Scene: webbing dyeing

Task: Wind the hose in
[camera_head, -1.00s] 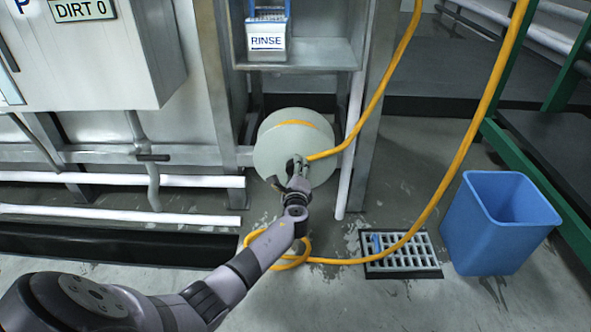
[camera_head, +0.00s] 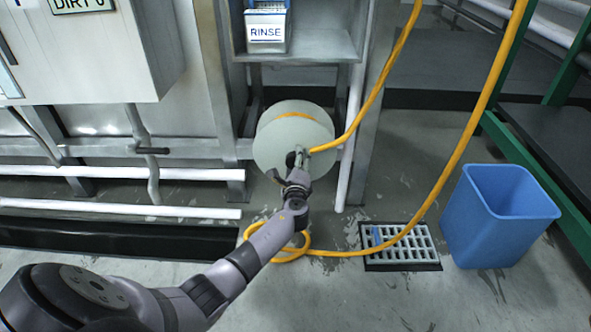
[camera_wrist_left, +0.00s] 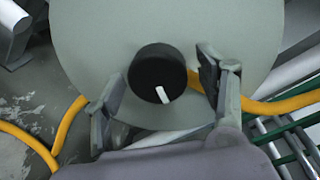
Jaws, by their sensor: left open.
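The hose reel (camera_head: 270,150) is a pale grey-green drum under the rinse shelf, with a band of yellow hose wound on it. Its round face (camera_wrist_left: 230,25) fills the left wrist view, with a black knob (camera_wrist_left: 148,62) bearing a white mark. My left gripper (camera_head: 291,162) is at the reel's face, open; its fingers (camera_wrist_left: 158,68) lie either side of the knob in the wrist view. I cannot tell whether they touch it. The yellow hose (camera_head: 449,165) hangs from above, crosses the drain and loops on the floor; another stretch (camera_head: 372,95) rises from beside the reel. My right gripper is out of view.
A blue bin (camera_head: 480,220) stands right of the floor drain grate (camera_head: 405,258). White pipes (camera_head: 120,207) run low along the left. A metal post flanks the reel, and green framing (camera_head: 530,160) stands at the right.

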